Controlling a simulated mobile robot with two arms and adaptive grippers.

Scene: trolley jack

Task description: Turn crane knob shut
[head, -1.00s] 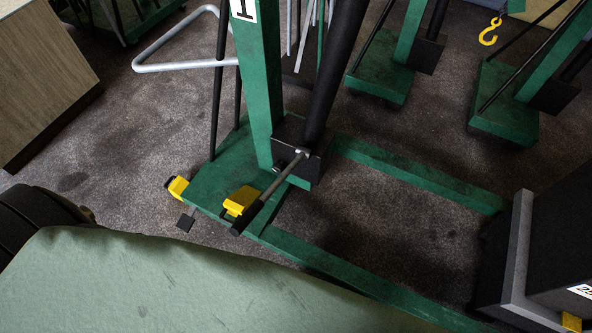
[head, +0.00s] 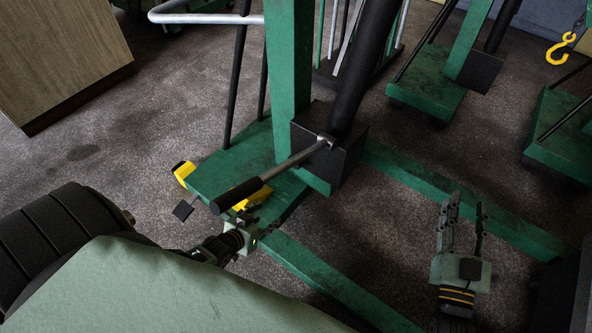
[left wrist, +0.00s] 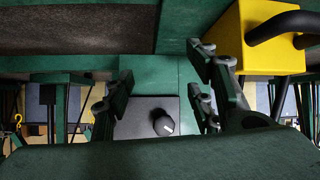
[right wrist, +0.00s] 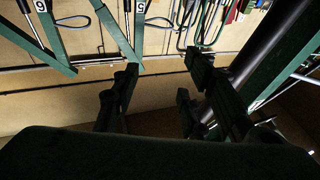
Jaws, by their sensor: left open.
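The green crane (head: 289,60) stands with its black pump block (head: 317,156) low on its base. In the left wrist view, a round black knob (left wrist: 163,125) with a light mark sits on a dark grey block face (left wrist: 140,112). The knob is hidden in the head view. My left gripper (head: 256,229) is low beside the crane base, below the lever. In the left wrist view its open fingers (left wrist: 160,88) are spread, with the knob between them in the picture; contact cannot be told. My right gripper (head: 463,208) is open and empty above the floor between the crane legs.
A lever with a black grip (head: 237,196) sticks out from the pump block, over my left gripper. Yellow parts (head: 183,174) sit at the base's edge. Green crane legs (head: 440,190) run right. Other green stands (head: 428,95) and a yellow hook (head: 560,48) are behind.

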